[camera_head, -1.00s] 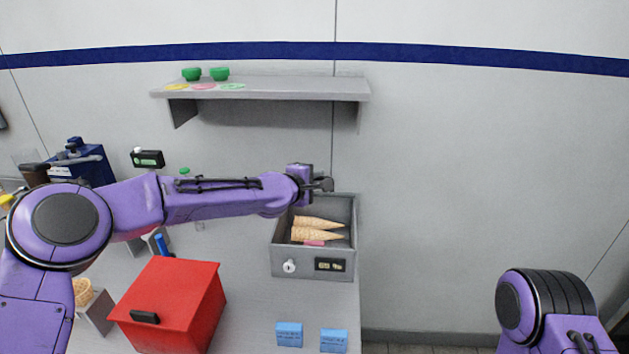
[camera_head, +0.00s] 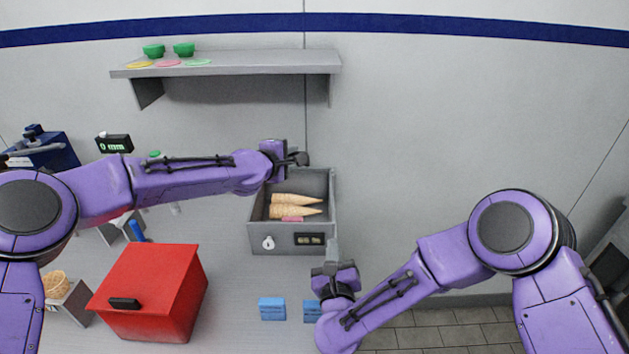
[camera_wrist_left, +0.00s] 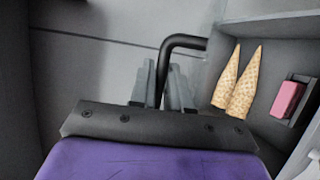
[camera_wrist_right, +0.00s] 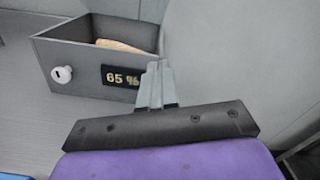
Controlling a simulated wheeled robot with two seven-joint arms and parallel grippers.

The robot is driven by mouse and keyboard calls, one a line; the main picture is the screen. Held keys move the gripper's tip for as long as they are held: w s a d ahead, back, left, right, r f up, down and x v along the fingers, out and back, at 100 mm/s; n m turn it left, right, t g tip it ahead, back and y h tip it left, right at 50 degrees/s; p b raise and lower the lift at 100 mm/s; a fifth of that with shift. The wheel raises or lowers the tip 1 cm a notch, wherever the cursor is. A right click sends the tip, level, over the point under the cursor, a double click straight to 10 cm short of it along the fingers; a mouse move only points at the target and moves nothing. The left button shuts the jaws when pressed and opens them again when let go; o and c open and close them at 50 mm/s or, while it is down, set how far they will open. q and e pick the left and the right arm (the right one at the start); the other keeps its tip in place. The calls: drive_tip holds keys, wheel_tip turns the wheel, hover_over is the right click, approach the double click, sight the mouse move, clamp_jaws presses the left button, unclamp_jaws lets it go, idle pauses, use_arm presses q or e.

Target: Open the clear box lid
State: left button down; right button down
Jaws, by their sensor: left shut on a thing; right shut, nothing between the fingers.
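The grey box (camera_head: 254,240) stands at the table's right end with its top uncovered. Two cones (camera_head: 294,211) and a pink block (camera_head: 292,219) lie inside; the left wrist view also shows the cones (camera_wrist_left: 238,82) and block (camera_wrist_left: 287,99). My left gripper (camera_head: 300,158) is above the box's back edge, shut on a bent black handle (camera_wrist_left: 184,41). The clear lid itself is hard to make out. My right gripper (camera_head: 332,250) is shut and empty by the box's front right corner. In the right wrist view its fingertips (camera_wrist_right: 156,75) overlap the display's right side.
A red box (camera_head: 150,285) and blue blocks (camera_head: 272,309) are on the table in front. A shelf (camera_head: 230,66) with green bowls is on the wall above. The floor (camera_head: 450,330) is to the right of the table.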

drive_tip(key=a+r+m+t, duration=0.2)
drive_tip(key=a+r+m, duration=0.2)
drive_tip(key=r, duration=0.2)
drive_tip(key=w+r, duration=0.4)
drive_tip(key=w, duration=0.8)
drive_tip(key=shift+w+r, duration=0.25)
drive_tip(key=shift+r, duration=0.05)
